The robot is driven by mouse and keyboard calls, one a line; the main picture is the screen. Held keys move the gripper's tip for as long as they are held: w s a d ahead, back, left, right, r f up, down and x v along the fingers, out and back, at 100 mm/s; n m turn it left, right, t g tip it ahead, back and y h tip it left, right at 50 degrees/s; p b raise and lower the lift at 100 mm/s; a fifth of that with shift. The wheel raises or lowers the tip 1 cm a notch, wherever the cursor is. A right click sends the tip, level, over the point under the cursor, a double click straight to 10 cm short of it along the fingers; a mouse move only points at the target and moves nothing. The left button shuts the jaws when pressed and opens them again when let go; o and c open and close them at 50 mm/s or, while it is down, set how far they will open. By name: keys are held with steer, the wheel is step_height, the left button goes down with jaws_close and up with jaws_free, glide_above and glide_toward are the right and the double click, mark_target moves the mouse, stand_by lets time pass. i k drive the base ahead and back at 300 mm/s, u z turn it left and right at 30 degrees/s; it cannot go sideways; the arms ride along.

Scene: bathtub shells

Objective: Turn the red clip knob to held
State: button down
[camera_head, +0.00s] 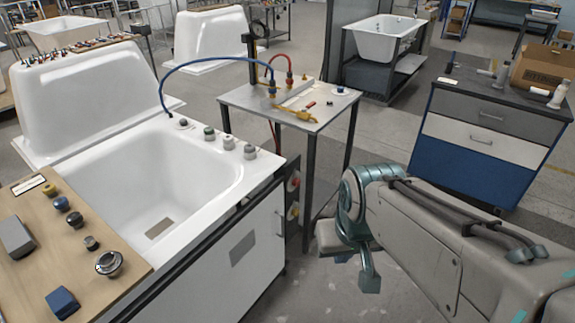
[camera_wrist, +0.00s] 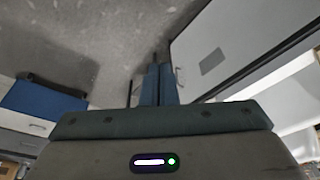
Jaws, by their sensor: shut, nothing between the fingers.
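Two small round red-and-cream knobs, an upper one (camera_head: 293,184) and a lower one (camera_head: 293,212), sit on the narrow end of the white tub cabinet (camera_head: 225,265). I cannot tell for certain which, if either, is the red clip knob, and no held marking is readable. My gripper (camera_wrist: 158,68) is shut and empty in the wrist view, its two blue-grey fingers together over the floor. The cabinet front (camera_wrist: 225,50) is to their right there. In the head view my arm stands right of the knobs, apart from them.
A metal side table (camera_head: 240,97) with hoses and a brass fitting stands behind the knobs. A wooden panel (camera_head: 130,245) with several knobs lies across the tub's near left. A blue-and-grey drawer cabinet (camera_head: 480,150) stands at right.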

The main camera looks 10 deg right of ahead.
mark_target(296, 182)
steer(key=k, duration=0.6)
steer(key=z, duration=0.55)
steer(key=i, duration=1.7)
steer(key=u, duration=0.4)
